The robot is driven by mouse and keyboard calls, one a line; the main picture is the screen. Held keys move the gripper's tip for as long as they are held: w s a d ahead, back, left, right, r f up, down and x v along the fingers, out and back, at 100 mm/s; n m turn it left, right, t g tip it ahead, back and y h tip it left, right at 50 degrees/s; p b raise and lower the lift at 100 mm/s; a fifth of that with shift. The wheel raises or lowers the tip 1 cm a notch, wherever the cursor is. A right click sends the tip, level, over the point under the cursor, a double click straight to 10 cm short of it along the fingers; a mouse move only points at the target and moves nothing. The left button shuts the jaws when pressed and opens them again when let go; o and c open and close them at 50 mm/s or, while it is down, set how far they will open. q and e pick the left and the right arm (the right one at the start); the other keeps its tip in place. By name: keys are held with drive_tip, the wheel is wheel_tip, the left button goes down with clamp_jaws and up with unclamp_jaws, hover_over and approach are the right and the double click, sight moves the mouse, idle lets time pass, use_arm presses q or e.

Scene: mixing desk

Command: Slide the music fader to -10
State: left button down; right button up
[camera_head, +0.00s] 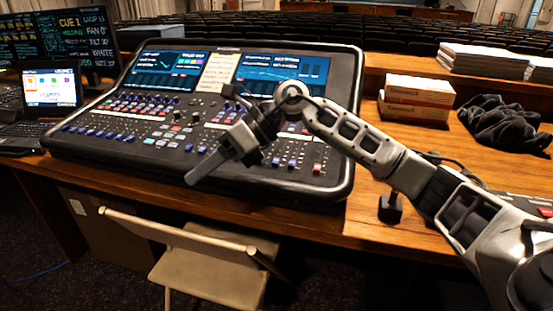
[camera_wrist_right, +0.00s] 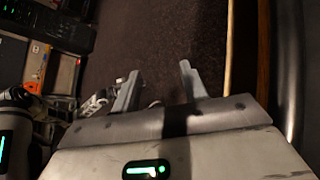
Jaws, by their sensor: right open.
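The mixing desk (camera_head: 350,145) lies on the wooden table, with a front row of fader caps, mostly blue (camera_head: 103,134), and a red cap (camera_head: 317,168) at the right. I cannot tell which fader is the music one; labels are too small to read. My right gripper (camera_head: 192,178) is over the front part of the desk, pointing to the lower left, and hides some of the faders. In the right wrist view its two fingers (camera_wrist_right: 160,84) stand apart with nothing between them. Contact with any cap cannot be seen. My left gripper is not in view.
A laptop (camera_head: 50,88) and a monitor (camera_head: 80,30) stand left. Boxes (camera_head: 418,95), black cloth (camera_head: 503,125) and paper stacks (camera_head: 484,58) lie right. A small black object (camera_head: 390,208) stands near the table's front edge. A chair (camera_head: 210,262) is in front.

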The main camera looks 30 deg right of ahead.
drive_tip(key=w+d+r+t+h, duration=0.1)
drive_tip(key=d+r+h, duration=0.15)
drive_tip(key=d, duration=0.35)
drive_tip(key=w+d+r+h, duration=0.1)
drive_tip(key=d+r+h, duration=0.1)
drive_tip(key=d+h, duration=0.35)
drive_tip(key=h+b, duration=0.1)
drive_tip(key=h, duration=0.1)
approach(274, 160)
drive_tip(key=shift+m+t, duration=0.3)
drive_tip(key=shift+t, duration=0.1)
drive_tip(key=x, duration=0.7)
drive_tip(key=shift+s+f, duration=0.1)
drive_tip(key=shift+f, duration=0.35)
